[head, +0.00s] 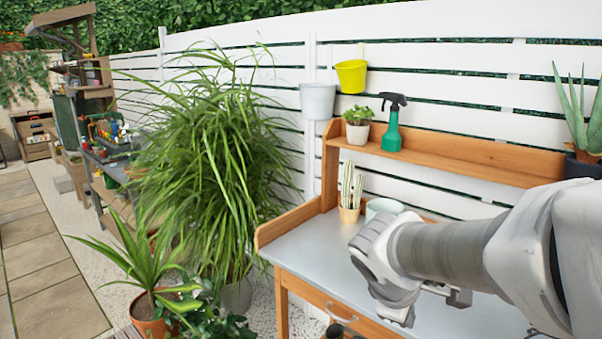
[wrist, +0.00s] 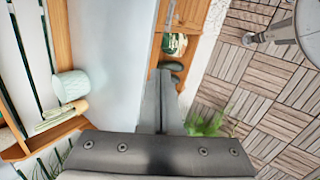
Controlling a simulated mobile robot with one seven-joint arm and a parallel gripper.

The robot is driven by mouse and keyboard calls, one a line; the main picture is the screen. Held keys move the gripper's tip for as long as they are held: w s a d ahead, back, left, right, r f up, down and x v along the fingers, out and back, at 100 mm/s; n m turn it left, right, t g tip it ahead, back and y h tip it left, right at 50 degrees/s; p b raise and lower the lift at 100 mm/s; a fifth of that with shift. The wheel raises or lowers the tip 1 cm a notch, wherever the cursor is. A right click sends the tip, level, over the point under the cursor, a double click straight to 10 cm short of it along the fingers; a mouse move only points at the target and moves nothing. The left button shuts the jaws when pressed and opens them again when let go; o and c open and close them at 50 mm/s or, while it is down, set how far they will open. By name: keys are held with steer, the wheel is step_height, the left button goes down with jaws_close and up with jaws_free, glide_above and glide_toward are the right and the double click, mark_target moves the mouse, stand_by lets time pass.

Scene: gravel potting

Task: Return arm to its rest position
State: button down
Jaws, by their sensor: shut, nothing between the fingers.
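My arm reaches in from the right in the head view, with its wrist over the grey top of the potting bench (head: 310,245). My gripper (wrist: 163,88) shows in the wrist view with its dark fingers together and nothing between them. In the head view the fingers cannot be made out clearly. A pale mint pot (head: 383,207) and a small potted cactus (head: 349,200) stand at the back of the bench, behind my wrist. They also show at the left of the wrist view, as the mint pot (wrist: 70,86) and the cactus (wrist: 58,118).
A raised wooden shelf (head: 455,152) carries a green spray bottle (head: 391,128), a small leafy plant (head: 357,125) and an aloe (head: 583,120). White and yellow pots hang on the fence. Large plants stand left of the bench. Wooden deck tiles (wrist: 235,92) lie beside it.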

steer(key=s+a+r+m+y+p, duration=0.2)
steer(key=s+r+m, duration=0.2)
steer(key=s+m, duration=0.1)
steer(key=s+a+r+m+t+y+p, duration=0.1)
steer(key=s+r+m+y, duration=0.1)
steer(key=s+r+m, duration=0.3)
steer(key=shift+s+a+m+y+p, duration=0.3)
steer(key=shift+s+a+m+p, duration=0.15)
steer(key=shift+s, duration=0.8)
steer(key=shift+d+r, duration=0.1)
steer(key=shift+d, duration=0.2)
